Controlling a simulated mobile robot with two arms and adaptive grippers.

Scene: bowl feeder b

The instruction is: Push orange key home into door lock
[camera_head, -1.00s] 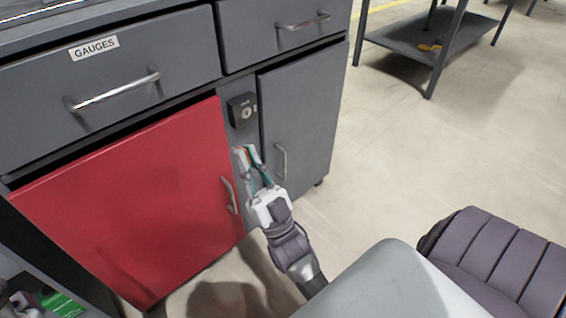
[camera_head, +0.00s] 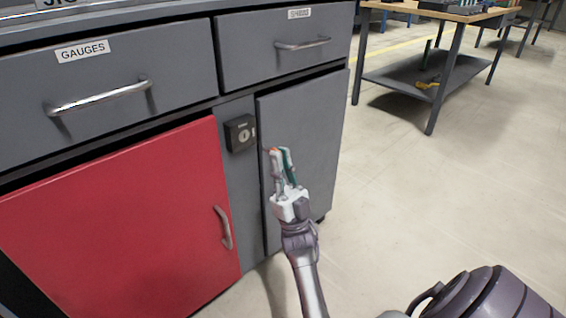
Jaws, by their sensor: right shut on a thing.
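The door lock (camera_head: 240,133) is a black box with a round pale keyhole face. It sits on the grey post between the red door (camera_head: 120,215) and the grey door (camera_head: 306,140). My right gripper (camera_head: 279,152) is shut, in front of the grey door, to the right of and a little below the lock, apart from it in the picture. A small bit of orange key (camera_head: 273,150) shows at its fingertips; the fingers hide the rest. My left gripper is not in view.
Drawers with bar handles, one labelled GAUGES (camera_head: 83,50), run above the doors. The red door's handle (camera_head: 223,228) juts out below the lock. A workbench (camera_head: 440,60) stands at the back right. The floor (camera_head: 400,190) between is open.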

